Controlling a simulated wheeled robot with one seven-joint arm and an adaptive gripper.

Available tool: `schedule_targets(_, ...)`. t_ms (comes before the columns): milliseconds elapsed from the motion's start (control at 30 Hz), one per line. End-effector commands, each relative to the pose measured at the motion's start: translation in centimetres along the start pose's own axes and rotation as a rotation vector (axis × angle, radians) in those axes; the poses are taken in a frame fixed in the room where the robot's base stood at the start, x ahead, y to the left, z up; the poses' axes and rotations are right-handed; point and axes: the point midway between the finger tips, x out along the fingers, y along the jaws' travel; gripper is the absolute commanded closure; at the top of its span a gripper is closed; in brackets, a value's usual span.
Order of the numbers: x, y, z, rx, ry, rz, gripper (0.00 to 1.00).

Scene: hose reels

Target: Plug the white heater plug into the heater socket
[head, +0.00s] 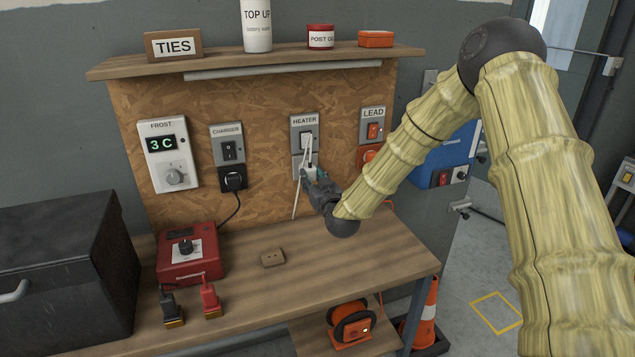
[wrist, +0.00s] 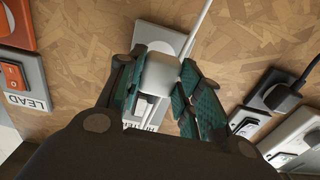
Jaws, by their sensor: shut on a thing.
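The white heater plug (wrist: 158,75) is between the teal pads of my gripper (wrist: 160,88), which is shut on it. Its white cord (wrist: 198,28) runs off the top of the wrist view. The heater socket plate (wrist: 160,33) shows behind the plug, which covers much of it. In the head view, the heater unit (head: 304,122) is on the chipboard, with its switch above the socket, and my gripper (head: 311,176) is at the socket. The cord hangs there too. I cannot tell whether the plug's pins are in the socket or just in front of it.
The charger unit (head: 227,131) with a black plug (head: 232,178) is to the left, the lead unit (head: 373,113) to the right. A shelf (head: 240,66) overhangs the board.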

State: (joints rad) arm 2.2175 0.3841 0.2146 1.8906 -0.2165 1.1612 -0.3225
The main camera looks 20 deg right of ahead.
Motion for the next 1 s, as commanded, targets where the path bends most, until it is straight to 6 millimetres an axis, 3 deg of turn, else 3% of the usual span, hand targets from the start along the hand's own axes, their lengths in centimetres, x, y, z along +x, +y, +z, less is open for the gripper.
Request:
schedule_targets(400,2.0,0.2,0.0,0.000,0.000,0.002,0.86)
schedule_targets(1000,2.2,0.2,0.0,0.000,0.001,0.002,0.86)
